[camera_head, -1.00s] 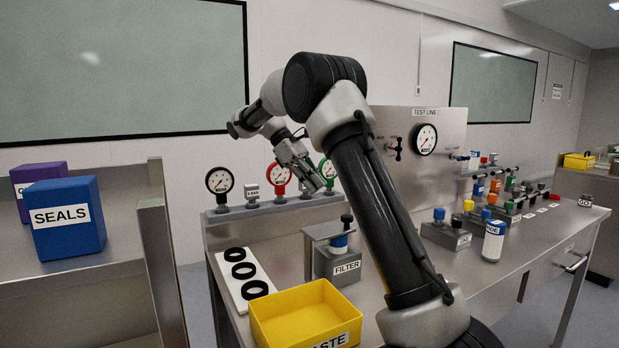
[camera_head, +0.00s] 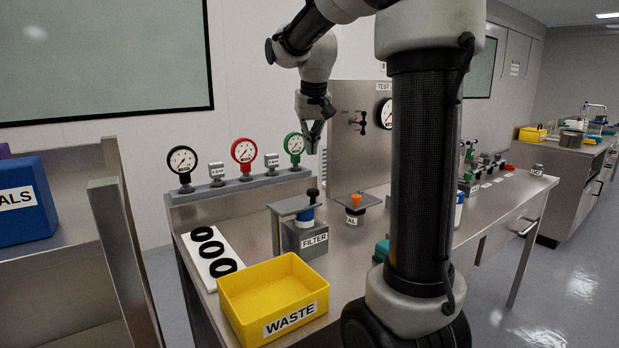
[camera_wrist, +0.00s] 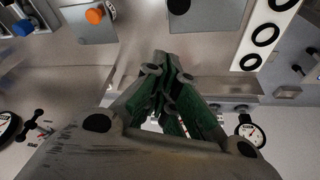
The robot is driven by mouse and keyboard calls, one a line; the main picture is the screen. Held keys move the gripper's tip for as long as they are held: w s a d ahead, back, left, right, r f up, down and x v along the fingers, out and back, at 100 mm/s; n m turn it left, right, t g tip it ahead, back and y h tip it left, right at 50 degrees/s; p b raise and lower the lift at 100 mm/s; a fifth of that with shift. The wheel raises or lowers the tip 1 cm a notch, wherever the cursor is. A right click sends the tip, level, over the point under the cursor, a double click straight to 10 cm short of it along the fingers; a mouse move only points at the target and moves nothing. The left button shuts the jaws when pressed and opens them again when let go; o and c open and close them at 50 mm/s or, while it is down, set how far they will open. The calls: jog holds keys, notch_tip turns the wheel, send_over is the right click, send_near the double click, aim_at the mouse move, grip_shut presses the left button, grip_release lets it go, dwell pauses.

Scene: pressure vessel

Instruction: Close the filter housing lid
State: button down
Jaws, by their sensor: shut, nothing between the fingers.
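The filter housing (camera_head: 312,240) is a grey box labelled FILTER on the steel bench. Above it, a flat grey lid plate (camera_head: 288,206) stands level on an upright at its left, with a blue part and a black knob (camera_head: 313,193) by its right end. Whether the lid touches the box is hard to tell. My gripper (camera_head: 312,150) hangs fingers-down above and behind the housing, near the green gauge, apart from the lid. In the wrist view, my gripper (camera_wrist: 170,62) has its fingers together, with nothing between them.
A yellow WASTE bin (camera_head: 255,268) stands in front of the housing. A white strip with black rings (camera_head: 208,250) lies to its left. Gauges (camera_head: 244,150) line the raised back ledge. My arm hides part of the bench.

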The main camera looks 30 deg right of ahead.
send_over(295, 199)
jog(key=d, duration=0.5)
jog(key=shift+m, duration=0.3)
jog(key=f, duration=0.9)
jog(key=shift+s+a+f, duration=0.1)
jog(key=shift+a+f, duration=0.1)
jog(key=shift+f, duration=0.1)
jog(key=shift+s+a, duration=0.1)
jog(key=shift+s, duration=0.2)
jog(key=shift+s+a, duration=0.15)
jog(key=shift+s, duration=0.45)
jog(key=shift+s+f, duration=0.2)
